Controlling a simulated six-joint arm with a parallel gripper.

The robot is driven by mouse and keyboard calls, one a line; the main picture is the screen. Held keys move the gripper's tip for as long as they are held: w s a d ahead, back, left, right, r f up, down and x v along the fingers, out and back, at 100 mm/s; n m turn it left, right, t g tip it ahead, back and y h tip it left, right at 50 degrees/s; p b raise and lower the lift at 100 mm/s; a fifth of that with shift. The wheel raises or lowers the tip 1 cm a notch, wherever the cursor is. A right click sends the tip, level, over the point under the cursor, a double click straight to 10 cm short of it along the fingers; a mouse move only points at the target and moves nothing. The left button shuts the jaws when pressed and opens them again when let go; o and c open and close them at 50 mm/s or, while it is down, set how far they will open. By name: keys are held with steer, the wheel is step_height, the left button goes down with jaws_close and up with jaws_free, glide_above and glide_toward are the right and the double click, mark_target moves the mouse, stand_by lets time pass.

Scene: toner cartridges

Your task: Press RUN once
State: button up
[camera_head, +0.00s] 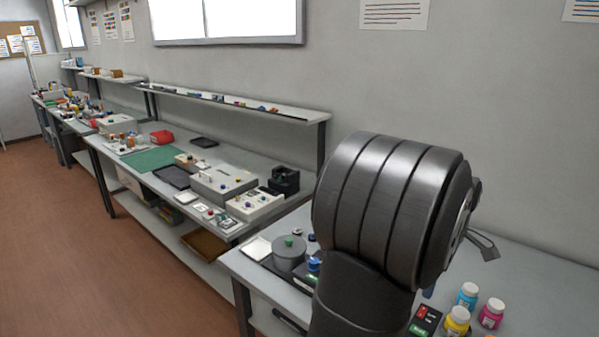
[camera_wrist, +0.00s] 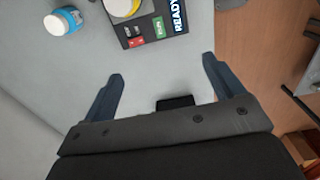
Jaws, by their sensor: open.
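A dark control panel (camera_wrist: 150,28) lies at the top of the wrist view, with a lit READY strip (camera_wrist: 179,22), a small green key (camera_wrist: 158,27) and a red key (camera_wrist: 136,42). The lettering on the keys is too small to read for certain, so I cannot tell which is RUN. The panel also shows at the bottom of the head view (camera_head: 427,316), partly cut off. My gripper (camera_wrist: 162,67) is open and empty, its two blue-grey fingers apart and short of the panel in the picture. In the head view my arm hides most of the gripper.
A yellow jar (camera_wrist: 124,7) stands at the panel's upper edge, and a blue jar (camera_wrist: 62,22) stands left of it. The head view also shows a magenta jar (camera_head: 491,314). A grey round container (camera_head: 289,252) stands left of my arm. Bare tabletop lies below the panel.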

jaws_close()
stand_by(1.4)
